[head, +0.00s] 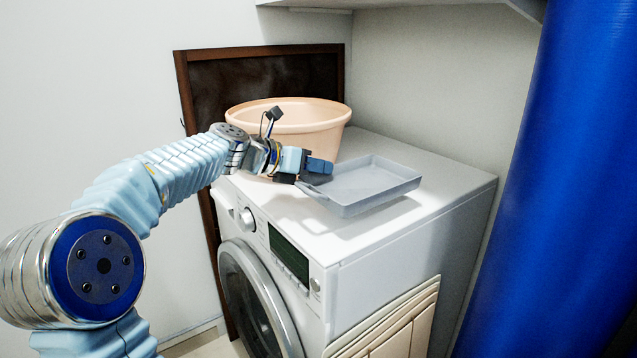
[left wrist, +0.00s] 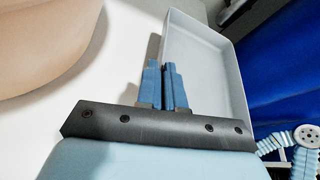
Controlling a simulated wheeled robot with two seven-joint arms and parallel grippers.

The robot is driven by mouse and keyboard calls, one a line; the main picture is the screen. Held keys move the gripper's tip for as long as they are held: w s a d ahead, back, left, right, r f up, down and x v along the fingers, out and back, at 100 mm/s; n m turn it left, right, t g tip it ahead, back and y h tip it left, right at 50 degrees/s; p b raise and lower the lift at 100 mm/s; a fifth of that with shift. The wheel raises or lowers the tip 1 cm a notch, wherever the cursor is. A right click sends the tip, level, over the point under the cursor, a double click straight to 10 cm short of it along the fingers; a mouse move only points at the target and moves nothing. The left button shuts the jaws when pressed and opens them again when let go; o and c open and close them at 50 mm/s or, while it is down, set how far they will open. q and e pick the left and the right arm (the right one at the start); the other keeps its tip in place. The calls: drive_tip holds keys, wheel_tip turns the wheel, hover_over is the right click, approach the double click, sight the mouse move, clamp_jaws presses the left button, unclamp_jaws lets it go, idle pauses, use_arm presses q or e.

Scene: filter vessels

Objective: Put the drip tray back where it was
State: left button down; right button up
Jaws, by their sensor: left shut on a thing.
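The drip tray (head: 372,183) is a shallow, light grey rectangular pan over the top of the white washing machine (head: 450,190). It looks about level, with a shadow on the machine top under its right side. I cannot tell whether it touches the top or hangs just above it. My left gripper (head: 318,168) is shut on the tray's left wall. In the left wrist view the blue fingers of the gripper (left wrist: 165,84) close on the near left edge of the drip tray (left wrist: 215,65), which is empty. My right gripper is out of view.
A peach-coloured basin (head: 300,122) stands behind the gripper at the back left of the machine top. A dark framed panel (head: 185,90) leans on the wall behind. A large blue column (head: 565,190) stands at the right. The machine top right of the tray is clear.

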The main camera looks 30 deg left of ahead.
sight(317, 182)
use_arm(q)
drive_tip(key=shift+w+a+f, duration=0.15)
drive_tip(key=shift+w+f, duration=0.05)
drive_tip(key=shift+f, duration=0.1)
drive_tip(key=shift+w+a+f, duration=0.1)
drive_tip(key=shift+w+f, duration=0.1)
drive_tip(key=shift+f, duration=1.5)
drive_tip(key=shift+f+b, duration=0.1)
drive_tip(key=shift+b, duration=0.2)
drive_tip(key=c, duration=1.3)
unclamp_jaws()
drive_tip(key=shift+o, duration=0.2)
drive_tip(key=shift+s+a, duration=0.1)
drive_tip(key=shift+s, duration=0.1)
drive_tip(key=v, duration=1.1)
drive_tip(key=shift+s+a+r, duration=0.1)
drive_tip(key=shift+s+r, duration=0.15)
drive_tip(key=shift+r, duration=0.05)
